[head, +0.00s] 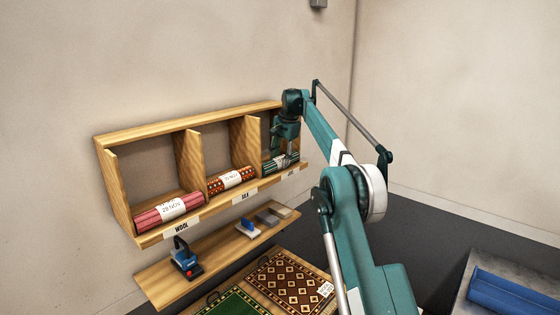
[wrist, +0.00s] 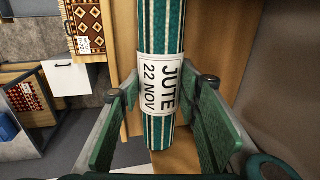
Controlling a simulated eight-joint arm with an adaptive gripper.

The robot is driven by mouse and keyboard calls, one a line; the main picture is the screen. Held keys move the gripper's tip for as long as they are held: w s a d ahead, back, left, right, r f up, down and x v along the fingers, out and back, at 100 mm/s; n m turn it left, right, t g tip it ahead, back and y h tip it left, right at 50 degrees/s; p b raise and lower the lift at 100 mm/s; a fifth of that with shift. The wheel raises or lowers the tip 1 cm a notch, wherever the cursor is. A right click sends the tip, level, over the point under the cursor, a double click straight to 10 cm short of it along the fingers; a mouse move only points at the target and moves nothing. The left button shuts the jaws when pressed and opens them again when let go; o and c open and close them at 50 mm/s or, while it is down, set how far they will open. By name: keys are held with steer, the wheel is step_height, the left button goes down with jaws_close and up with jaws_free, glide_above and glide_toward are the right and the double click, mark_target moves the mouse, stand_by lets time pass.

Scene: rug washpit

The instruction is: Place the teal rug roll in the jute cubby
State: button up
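The teal rug roll (head: 283,162) with cream stripes lies in the right-hand cubby of the wall shelf, the jute cubby (head: 267,126). Its white label reads "JUTE 22 NOV" in the wrist view, where the roll (wrist: 162,30) lies along the wooden shelf board. My gripper (head: 284,153) is down at the roll in the head view and hides part of it and of the cubby. In the wrist view my gripper's fingers (wrist: 167,85) stand on both sides of the roll, with visible gaps, and look open.
A pink roll (head: 168,209) lies in the wool cubby and an orange patterned roll (head: 231,180) in the middle cubby. A lower shelf (head: 160,283) holds a blue tool (head: 184,257) and brushes. Patterned rugs (head: 289,281) lie below. Cubby dividers stand close to my gripper.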

mark_target(282, 160)
steer(key=o, duration=0.4)
steer(key=shift+c, duration=0.2)
steer(key=shift+r, duration=0.25)
steer(key=shift+b+v, duration=0.3)
steer(key=shift+v, duration=3.15)
steer(key=shift+r, duration=0.2)
steer(key=shift+s+d+r, duration=0.1)
